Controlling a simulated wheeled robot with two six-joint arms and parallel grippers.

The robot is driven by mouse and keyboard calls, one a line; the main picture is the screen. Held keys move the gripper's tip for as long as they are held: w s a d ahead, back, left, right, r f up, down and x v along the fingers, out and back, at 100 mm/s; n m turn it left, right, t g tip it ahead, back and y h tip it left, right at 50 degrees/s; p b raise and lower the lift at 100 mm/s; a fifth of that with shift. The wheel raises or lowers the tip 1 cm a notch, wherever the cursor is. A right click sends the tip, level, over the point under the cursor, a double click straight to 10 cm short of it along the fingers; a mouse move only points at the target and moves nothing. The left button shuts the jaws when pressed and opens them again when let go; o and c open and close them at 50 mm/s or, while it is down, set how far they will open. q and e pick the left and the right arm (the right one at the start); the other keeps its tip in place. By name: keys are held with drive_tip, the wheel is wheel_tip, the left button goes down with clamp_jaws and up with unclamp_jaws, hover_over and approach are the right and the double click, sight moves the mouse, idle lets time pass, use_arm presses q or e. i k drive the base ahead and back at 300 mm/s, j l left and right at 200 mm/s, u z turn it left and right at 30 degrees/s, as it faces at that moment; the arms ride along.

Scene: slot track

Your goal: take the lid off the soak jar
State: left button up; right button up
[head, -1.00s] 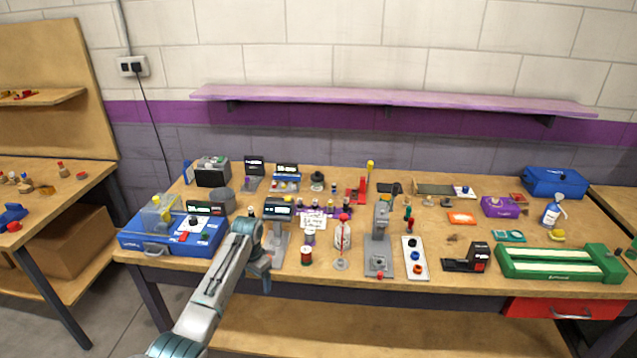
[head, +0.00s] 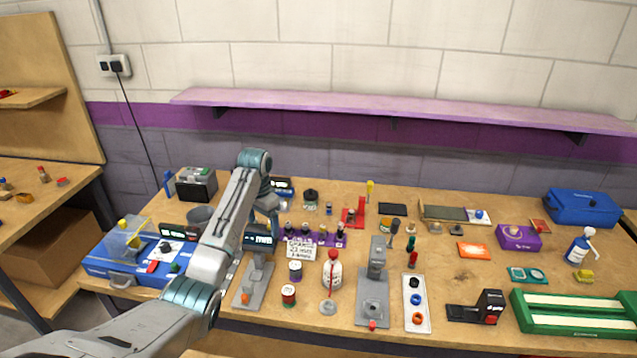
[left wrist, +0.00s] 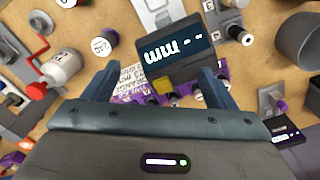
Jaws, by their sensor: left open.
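I cannot tell for sure which vessel is the soak jar. A small jar with a pale top and a purple band (head: 295,271) stands upright on the bench; a pale-topped jar with lettering shows in the left wrist view (left wrist: 104,42). A similar jar with a red band (head: 289,295) stands in front of it. My left gripper (head: 268,222) is above the bench near the digital display (head: 258,242), partly hidden by its arm. In the left wrist view its fingers (left wrist: 158,80) are apart, with the display beyond them and nothing held. My right gripper is out of view.
A purple rack of small bottles (head: 325,238) with a white card (head: 301,250) stands close by. A red-capped bottle (head: 332,268) and a grey stand (head: 375,290) are to the right. A grey round container (head: 199,217) and a blue case (head: 122,281) are left.

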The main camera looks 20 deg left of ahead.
sight(311, 194)
drive_tip(key=i, duration=1.05)
